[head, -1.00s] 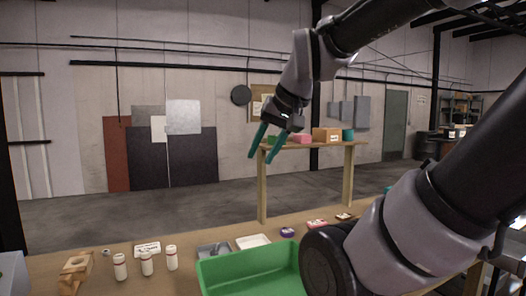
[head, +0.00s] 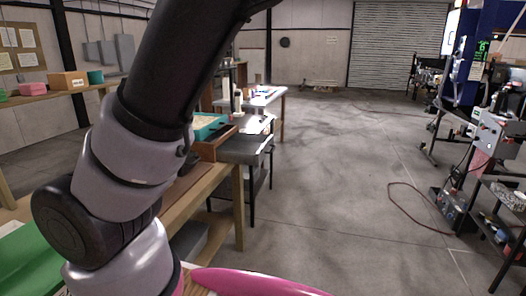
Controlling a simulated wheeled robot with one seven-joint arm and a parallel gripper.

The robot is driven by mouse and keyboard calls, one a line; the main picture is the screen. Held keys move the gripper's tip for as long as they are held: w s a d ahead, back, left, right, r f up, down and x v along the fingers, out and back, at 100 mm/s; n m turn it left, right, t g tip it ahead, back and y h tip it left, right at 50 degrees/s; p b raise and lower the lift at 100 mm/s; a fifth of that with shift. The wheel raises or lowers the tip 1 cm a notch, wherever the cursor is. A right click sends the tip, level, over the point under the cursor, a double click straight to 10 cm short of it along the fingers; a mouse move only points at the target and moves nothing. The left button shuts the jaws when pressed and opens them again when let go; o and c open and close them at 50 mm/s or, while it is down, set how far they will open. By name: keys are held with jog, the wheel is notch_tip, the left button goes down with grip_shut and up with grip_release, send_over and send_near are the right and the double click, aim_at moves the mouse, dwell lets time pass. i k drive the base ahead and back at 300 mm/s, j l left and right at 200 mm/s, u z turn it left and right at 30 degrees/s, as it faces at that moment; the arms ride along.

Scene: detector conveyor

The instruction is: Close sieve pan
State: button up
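I cannot pick out the sieve pan for certain. A teal-rimmed tray (head: 212,130) with pale contents sits beyond the wooden bench, right of my arm; I cannot tell whether it is a sieve pan. A glossy pink curved thing (head: 255,282) shows at the bottom edge, mostly cut off. My arm crosses the left of the head view and hides part of the bench. My gripper is out of the picture, so its fingers and anything in them are hidden.
The wooden bench (head: 212,190) runs along the left, with a green bin (head: 28,262) at lower left. A grey-topped stand (head: 242,150) and a further table lie beyond. Equipment on a dark rack (head: 500,200) stands at right, with a hose on the floor. Open floor (head: 330,180) fills the middle.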

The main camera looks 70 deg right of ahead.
aim_at(249, 149)
jog(key=k+l+z, duration=0.2)
jog(key=k+l, duration=0.2)
jog(key=k+l+z, duration=0.2)
jog(key=k+l, duration=0.2)
jog(key=l, duration=0.15)
jog(key=z, duration=1.6)
jog(key=i+j+u, duration=0.15)
jog(key=i+j, duration=0.45)
